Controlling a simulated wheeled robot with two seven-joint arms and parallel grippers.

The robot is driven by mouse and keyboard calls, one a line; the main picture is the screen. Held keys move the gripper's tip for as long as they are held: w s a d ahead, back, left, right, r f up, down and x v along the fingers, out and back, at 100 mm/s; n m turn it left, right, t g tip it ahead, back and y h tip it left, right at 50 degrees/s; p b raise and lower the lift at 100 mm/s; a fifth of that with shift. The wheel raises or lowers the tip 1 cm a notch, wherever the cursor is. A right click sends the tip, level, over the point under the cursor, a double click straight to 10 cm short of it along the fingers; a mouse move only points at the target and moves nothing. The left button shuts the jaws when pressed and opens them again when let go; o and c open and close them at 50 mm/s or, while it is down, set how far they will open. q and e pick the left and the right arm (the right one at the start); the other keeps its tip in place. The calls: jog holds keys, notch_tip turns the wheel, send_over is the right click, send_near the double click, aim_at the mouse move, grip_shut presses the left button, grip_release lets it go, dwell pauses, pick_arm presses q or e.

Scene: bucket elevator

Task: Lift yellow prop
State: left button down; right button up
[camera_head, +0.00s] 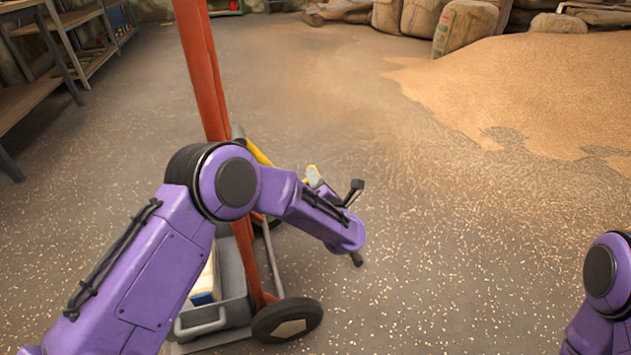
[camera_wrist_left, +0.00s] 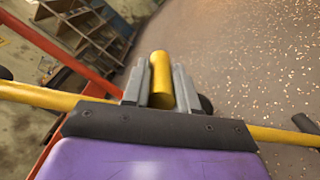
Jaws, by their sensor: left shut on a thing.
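The yellow prop (camera_wrist_left: 160,79) is a round yellow piece between the two grey fingers of my left gripper (camera_wrist_left: 160,90) in the left wrist view. The fingers are shut on it from both sides. A yellow bar (camera_head: 259,152) also shows beside the red post. My right gripper is out of the picture; only part of my right arm shows at the right edge.
A red upright frame (camera_head: 204,75) rises from a wheeled cart (camera_head: 210,318) with a black wheel (camera_head: 287,320). A shelf (camera_head: 75,45) stands at the left. A grain heap (camera_head: 545,90) and sacks (camera_head: 465,28) lie at the back right.

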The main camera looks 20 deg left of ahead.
pick_arm(q)
notch_tip(320, 180, up, 28)
jog(key=w+d+n+p, duration=0.1)
jog(key=n+p, duration=0.2)
jog(key=n, duration=1.1)
jog(key=shift+d+r+n, duration=0.15)
jog(key=shift+d+n, duration=0.25)
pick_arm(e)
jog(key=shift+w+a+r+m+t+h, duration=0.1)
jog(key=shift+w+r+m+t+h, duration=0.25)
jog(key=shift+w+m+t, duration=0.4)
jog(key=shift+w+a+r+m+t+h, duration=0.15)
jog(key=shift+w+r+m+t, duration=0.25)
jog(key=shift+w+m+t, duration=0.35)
pick_arm(q)
jog(key=shift+w, duration=0.1)
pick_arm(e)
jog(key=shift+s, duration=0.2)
pick_arm(q)
jog(key=c, duration=0.9)
grip_release()
jog(key=shift+r, duration=0.1)
